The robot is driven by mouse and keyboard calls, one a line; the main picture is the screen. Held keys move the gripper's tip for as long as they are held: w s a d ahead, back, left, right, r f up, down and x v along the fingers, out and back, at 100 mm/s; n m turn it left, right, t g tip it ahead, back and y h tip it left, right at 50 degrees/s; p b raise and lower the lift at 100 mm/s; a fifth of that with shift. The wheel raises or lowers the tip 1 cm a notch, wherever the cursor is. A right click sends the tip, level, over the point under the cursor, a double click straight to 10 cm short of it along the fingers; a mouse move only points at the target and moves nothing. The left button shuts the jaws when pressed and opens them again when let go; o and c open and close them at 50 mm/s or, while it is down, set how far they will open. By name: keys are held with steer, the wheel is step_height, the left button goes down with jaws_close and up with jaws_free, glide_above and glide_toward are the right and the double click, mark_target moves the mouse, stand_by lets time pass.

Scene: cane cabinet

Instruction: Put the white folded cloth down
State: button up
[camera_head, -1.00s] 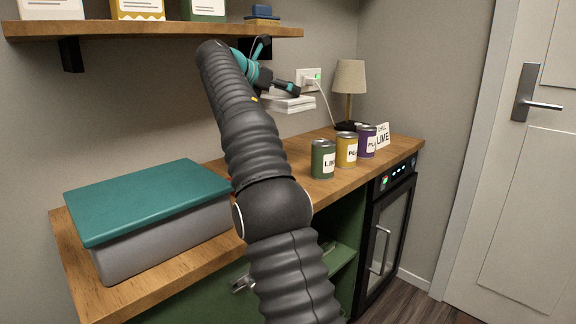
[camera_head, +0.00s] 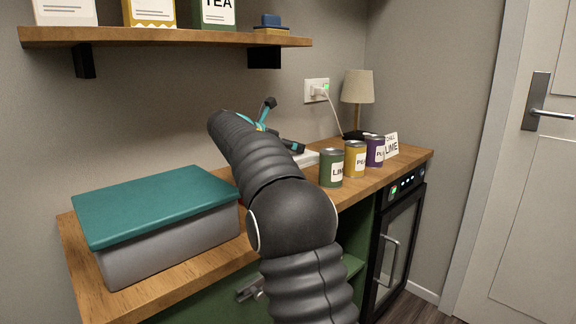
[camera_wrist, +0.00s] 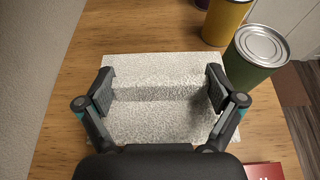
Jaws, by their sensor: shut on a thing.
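The white folded cloth (camera_wrist: 158,110) lies between the two fingers of my gripper (camera_wrist: 160,76) in the wrist view, level and very close to the wooden counter. I cannot tell whether its underside touches the wood. The fingers press on its left and right sides.
A green can (camera_head: 331,167), a yellow can (camera_head: 355,158) and a purple can (camera_head: 375,151) stand right of the cloth. A lamp (camera_head: 358,88) stands behind them. A teal-lidded box (camera_head: 155,205) is at left. The shelf (camera_head: 170,38) hangs above. A red item (camera_wrist: 265,171) shows at lower right.

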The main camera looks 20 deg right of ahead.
steer(key=shift+f+b, duration=0.45)
steer(key=shift+f, duration=2)
steer(key=shift+f, duration=0.2)
steer(key=o, duration=1)
steer(key=shift+c, duration=0.2)
steer(key=shift+r, duration=0.15)
